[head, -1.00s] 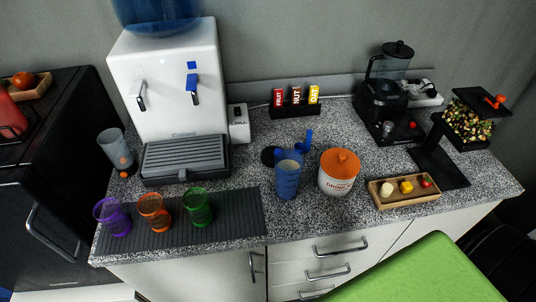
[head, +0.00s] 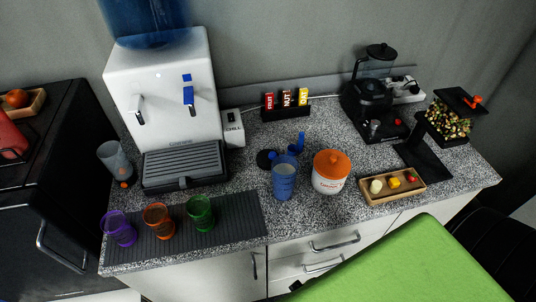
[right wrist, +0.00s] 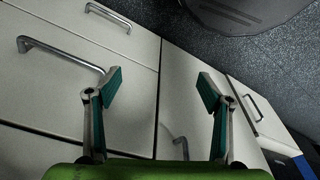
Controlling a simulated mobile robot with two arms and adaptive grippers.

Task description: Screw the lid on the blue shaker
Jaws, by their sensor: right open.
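The blue shaker (head: 284,182) stands upright and open-topped near the counter's front edge, left of the white tub with an orange lid. Right behind it is a blue piece with an upright tab (head: 298,145), which looks like the lid. A dark round disc (head: 266,158) lies beside it; I cannot tell whether it belongs to the shaker. My right gripper (right wrist: 161,88) is open and empty in the right wrist view, in front of white drawer fronts below the counter. My left gripper is in no view.
The white tub (head: 329,182) stands close to the shaker's right. A wooden tray (head: 380,199) with small items sits further right. Purple, orange and green cups (head: 201,214) stand on a dark ribbed mat (head: 240,222) at left. A water dispenser (head: 170,110) stands behind them.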

